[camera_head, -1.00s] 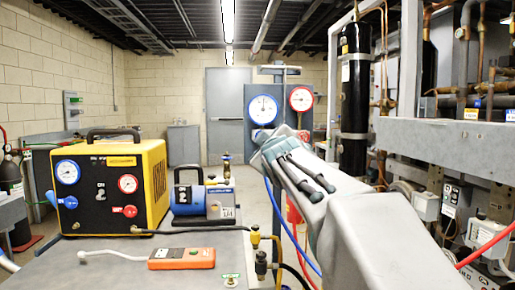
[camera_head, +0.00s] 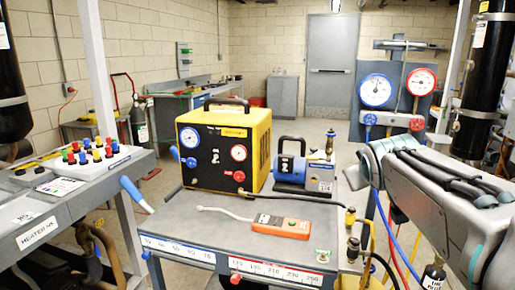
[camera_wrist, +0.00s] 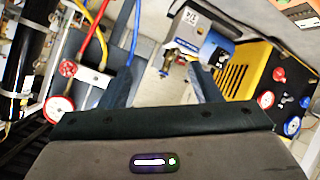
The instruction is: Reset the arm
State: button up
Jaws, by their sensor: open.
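My gripper (camera_wrist: 162,75) shows in the wrist view with its two dark fingers spread wide apart and nothing between them. Floor and part of the blue-grey pump (camera_wrist: 193,38) show beyond the fingers, apart from them. In the head view my arm (camera_head: 430,200) reaches in from the right edge, beside the cart; the fingers cannot be made out there.
A grey cart (camera_head: 190,225) carries a yellow machine (camera_head: 262,140), the pump (camera_head: 300,168) and an orange handheld meter (camera_head: 282,226). A gauge manifold (camera_head: 395,118) and black cylinder (camera_head: 485,80) stand beyond my arm. A bench with coloured knobs (camera_head: 60,200) is left.

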jog(key=s+a+f+m+g+y+p, duration=0.1)
jog(key=s+a+f+g+p, duration=0.1)
jog(key=s+a+g+p, duration=0.2)
jog(key=s+a+f+m+g+y+p, duration=0.2)
jog(key=s+a+g+p, duration=0.3)
jog(key=s+p, duration=0.6)
jog(key=s+f, duration=0.1)
jog(key=s, duration=0.5)
jog(key=shift+s+a, duration=0.2)
jog(key=shift+w, duration=0.1)
dwell(2.6)
